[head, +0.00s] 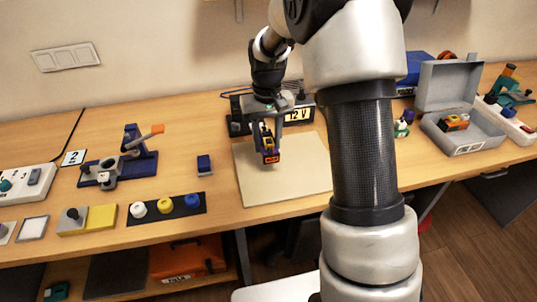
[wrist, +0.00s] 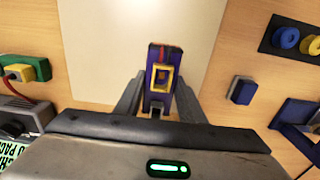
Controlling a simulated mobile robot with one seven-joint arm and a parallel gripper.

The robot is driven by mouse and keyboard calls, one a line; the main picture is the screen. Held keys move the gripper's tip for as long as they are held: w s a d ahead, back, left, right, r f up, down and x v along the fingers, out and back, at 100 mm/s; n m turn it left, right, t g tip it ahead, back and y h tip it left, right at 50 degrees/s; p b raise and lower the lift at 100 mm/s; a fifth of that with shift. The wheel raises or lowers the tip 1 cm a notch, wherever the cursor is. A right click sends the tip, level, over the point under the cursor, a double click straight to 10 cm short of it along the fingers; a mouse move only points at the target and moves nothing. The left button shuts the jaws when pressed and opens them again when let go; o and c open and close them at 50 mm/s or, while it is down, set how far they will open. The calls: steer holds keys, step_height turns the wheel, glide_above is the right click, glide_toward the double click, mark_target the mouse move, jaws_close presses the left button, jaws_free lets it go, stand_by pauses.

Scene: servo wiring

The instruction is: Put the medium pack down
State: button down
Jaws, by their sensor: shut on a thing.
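My gripper (head: 267,138) is shut on a blue-purple pack (head: 270,156) with yellow and red-orange parts. I take it as the medium pack; no readable label shows its size. In the head view it hangs upright below the fingers, over the far part of the cream mat (head: 290,187). I cannot tell whether the pack's bottom touches the mat.
A device with a "12 V" display (head: 298,115) stands behind the mat. A small blue block (head: 204,164) lies left of it, near a blue stand (head: 120,165) and a dark strip of rings (head: 150,219). An open grey case (head: 463,146) is at right. The mat looks otherwise bare.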

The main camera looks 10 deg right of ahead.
steer(key=shift+f, duration=2.1)
steer(key=shift+f+b, duration=0.2)
steer(key=shift+b, duration=0.15)
steer(key=c, duration=1.2)
jaws_free()
